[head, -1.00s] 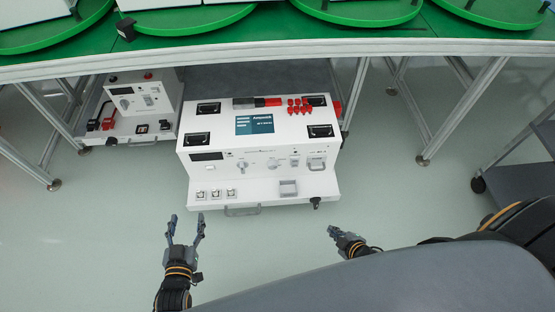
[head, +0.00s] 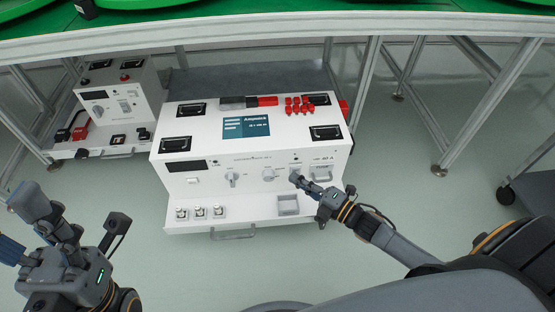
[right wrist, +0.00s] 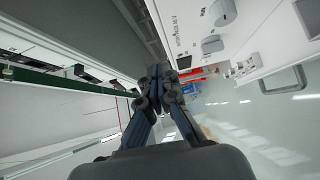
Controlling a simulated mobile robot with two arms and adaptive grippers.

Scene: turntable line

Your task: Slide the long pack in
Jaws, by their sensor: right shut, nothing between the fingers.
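The long pack (head: 205,168) is a wide white unit with a blue label, black recessed grips on top and knobs on its front. It sticks out from under the table, with a low front ledge carrying small switches and a handle. My right gripper (head: 296,178) is shut and empty, its tips at the right half of the pack's front face; contact is unclear. In the right wrist view the shut fingers (right wrist: 160,76) point forward, with the white panel at upper right. My left gripper (head: 20,224) is at the lower left, fingers apart and empty, clear of the pack.
A smaller white unit (head: 118,98) stands to the left of the pack. A dark grey shelf (head: 250,78) shows behind the pack. Metal table legs (head: 350,95) stand close to its right side. A dark cart (head: 532,190) is at the right edge. Floor in front is bare.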

